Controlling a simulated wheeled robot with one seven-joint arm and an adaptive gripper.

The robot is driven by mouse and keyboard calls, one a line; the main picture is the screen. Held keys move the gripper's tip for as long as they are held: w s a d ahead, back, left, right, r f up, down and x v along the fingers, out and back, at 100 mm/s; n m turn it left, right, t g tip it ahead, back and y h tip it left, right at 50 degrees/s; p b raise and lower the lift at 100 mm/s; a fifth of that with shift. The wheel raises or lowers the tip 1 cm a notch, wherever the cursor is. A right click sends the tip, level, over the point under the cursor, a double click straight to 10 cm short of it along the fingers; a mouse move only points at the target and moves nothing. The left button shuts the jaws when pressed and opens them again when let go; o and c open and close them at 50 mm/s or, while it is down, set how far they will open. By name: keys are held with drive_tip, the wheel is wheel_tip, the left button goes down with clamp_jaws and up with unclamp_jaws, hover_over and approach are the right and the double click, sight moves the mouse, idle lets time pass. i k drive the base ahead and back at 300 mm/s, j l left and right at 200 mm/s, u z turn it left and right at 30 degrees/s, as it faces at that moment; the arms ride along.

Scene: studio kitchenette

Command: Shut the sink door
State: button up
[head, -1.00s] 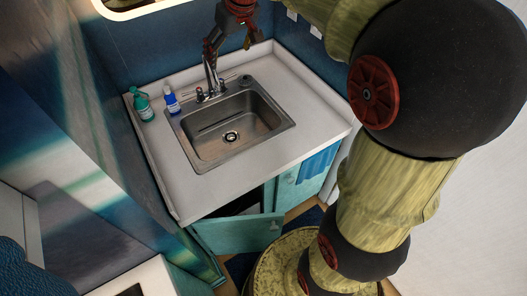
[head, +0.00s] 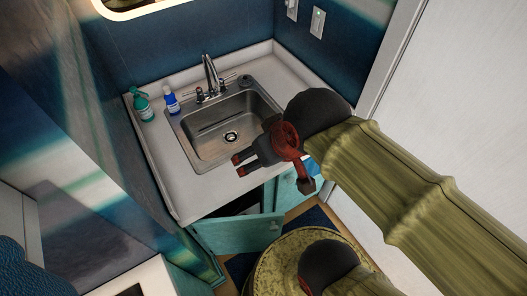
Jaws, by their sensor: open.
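The sink door (head: 238,234) is a teal cabinet door under the sink counter. It stands ajar, swung outward, with a dark gap showing behind its top edge. My gripper (head: 238,166) is open and empty. In the picture it overlaps the front right part of the counter, above and behind the door, and it appears apart from the door. The sink (head: 215,146) is a metal basin set in the white counter. The door's lower part and the cabinet's inside are mostly hidden.
A green bottle (head: 143,107) and a blue bottle (head: 172,103) stand on the counter left of the faucet (head: 209,75). A second teal cabinet front (head: 287,190) is right of the door, partly behind my arm. A dark blue mat (head: 240,267) lies on the floor.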

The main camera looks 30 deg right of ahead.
sight(250, 233)
drive_tip(key=k+l+u, duration=0.3)
drive_tip(key=k+u, duration=0.25)
drive_tip(key=k, duration=0.3)
drive_tip(key=l+u, duration=0.2)
drive_tip(key=u, duration=0.2)
drive_tip(key=k+l+u, duration=0.1)
drive_tip(key=u, duration=0.3)
drive_tip(key=k+l+u, duration=0.1)
drive_tip(key=u, duration=0.25)
